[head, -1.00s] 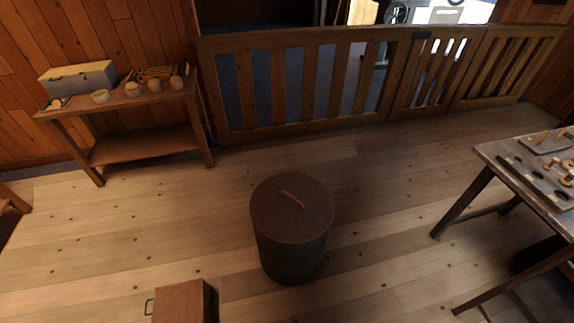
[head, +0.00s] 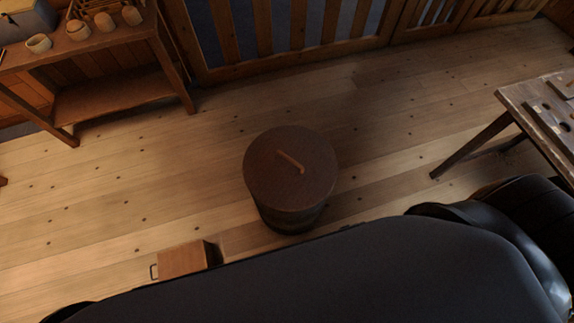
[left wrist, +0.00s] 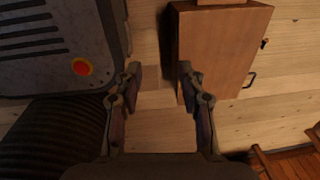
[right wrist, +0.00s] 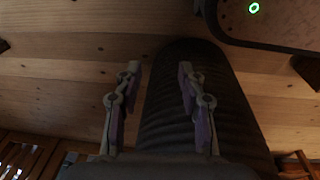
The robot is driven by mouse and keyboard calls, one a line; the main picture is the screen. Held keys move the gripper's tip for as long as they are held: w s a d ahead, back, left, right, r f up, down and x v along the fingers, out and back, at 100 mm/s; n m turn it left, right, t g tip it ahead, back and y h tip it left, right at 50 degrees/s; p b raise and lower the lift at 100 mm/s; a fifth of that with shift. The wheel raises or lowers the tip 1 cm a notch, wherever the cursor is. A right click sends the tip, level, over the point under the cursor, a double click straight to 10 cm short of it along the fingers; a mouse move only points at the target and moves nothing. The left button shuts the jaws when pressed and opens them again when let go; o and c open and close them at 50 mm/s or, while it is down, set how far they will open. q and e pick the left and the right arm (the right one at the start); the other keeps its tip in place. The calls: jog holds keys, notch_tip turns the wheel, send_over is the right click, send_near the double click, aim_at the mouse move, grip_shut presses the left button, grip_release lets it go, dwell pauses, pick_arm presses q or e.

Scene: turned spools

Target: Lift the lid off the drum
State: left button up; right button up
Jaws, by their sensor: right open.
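The drum (head: 290,222) stands upright on the plank floor in the middle of the head view. Its round brown lid (head: 265,182) lies on top, with a light wooden bar handle (head: 291,161) across its middle. Neither gripper shows in the head view. In the left wrist view my left gripper (left wrist: 160,74) is open and empty, above the floor beside a wooden box. In the right wrist view my right gripper (right wrist: 158,70) is open and empty. I cannot make out the drum or lid in either wrist view, so their distance from the grippers is unclear.
The wooden box (head: 182,260) with a metal side handle stands left of the drum; it also shows in the left wrist view (left wrist: 215,52). A side table (head: 110,103) with cups is at upper left, a workbench (head: 540,100) at right, a wooden railing (head: 290,66) behind.

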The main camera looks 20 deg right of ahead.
jog(key=w+a+r+b, duration=0.1)
jog(key=w+r+b, duration=0.1)
jog(key=w+r, duration=0.85)
notch_tip(320, 180, up, 16)
jog(key=n+g+b, duration=0.2)
jog(key=n, duration=0.5)
send_over(290, 159)
jog(key=shift+w+f+y, duration=0.15)
jog(key=shift+w+y, duration=0.1)
jog(key=shift+y, duration=0.15)
notch_tip(290, 159, down, 10)
jog(key=shift+s+f+b, duration=0.15)
jog(key=shift+b, duration=0.85)
pick_arm(q)
notch_tip(290, 159, down, 7)
jog(key=w, duration=0.2)
jog(key=shift+r, duration=0.2)
jog(key=shift+r, duration=0.1)
pick_arm(e)
jog(key=shift+f, duration=0.3)
grip_shut()
